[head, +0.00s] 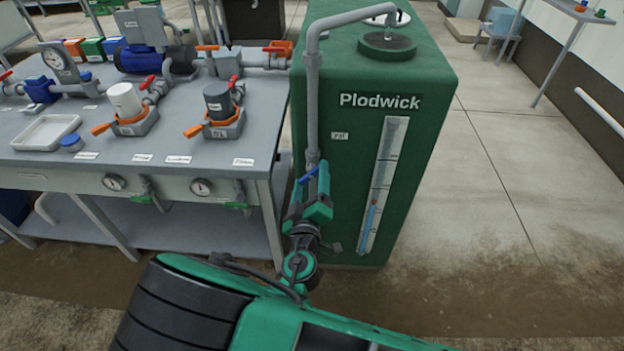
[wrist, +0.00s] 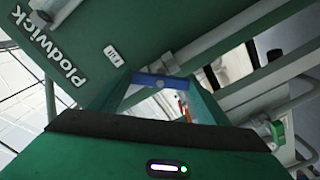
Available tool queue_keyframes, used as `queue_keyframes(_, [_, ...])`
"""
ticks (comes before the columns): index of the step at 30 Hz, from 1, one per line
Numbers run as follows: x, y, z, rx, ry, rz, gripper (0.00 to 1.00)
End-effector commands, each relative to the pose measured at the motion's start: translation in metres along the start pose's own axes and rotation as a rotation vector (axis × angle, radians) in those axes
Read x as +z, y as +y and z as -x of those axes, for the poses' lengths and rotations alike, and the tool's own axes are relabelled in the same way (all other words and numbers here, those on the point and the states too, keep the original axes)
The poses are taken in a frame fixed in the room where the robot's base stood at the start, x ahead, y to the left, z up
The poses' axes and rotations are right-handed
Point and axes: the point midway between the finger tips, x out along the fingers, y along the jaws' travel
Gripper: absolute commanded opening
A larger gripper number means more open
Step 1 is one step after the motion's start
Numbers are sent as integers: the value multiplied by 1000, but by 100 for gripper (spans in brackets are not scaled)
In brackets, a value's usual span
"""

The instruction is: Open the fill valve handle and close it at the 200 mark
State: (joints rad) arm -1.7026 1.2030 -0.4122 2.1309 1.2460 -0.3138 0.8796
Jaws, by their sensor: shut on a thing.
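The green Plodwick tank (head: 440,85) stands right of the bench, with a grey fill pipe (head: 313,100) down its front left. The blue fill valve handle (head: 323,180) is on this pipe, partly hidden by my gripper (head: 308,198). My gripper is shut on the handle; the wrist view shows the blue handle (wrist: 145,80) between the fingertips. The sight gauge (head: 394,140) is a white strip on the tank front. The gauge numbers are too small to read.
The grey bench (head: 265,110) at left holds pumps, cups, orange-handled valves and a white tray (head: 46,132). Two dials (head: 201,187) sit on its front panel. The concrete floor (head: 500,230) right of the tank is clear.

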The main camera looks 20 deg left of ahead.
Motion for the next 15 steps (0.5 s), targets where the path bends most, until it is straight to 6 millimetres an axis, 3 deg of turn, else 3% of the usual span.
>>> queue_keyframes(15, [0,-2,1,-3,1,191,48])
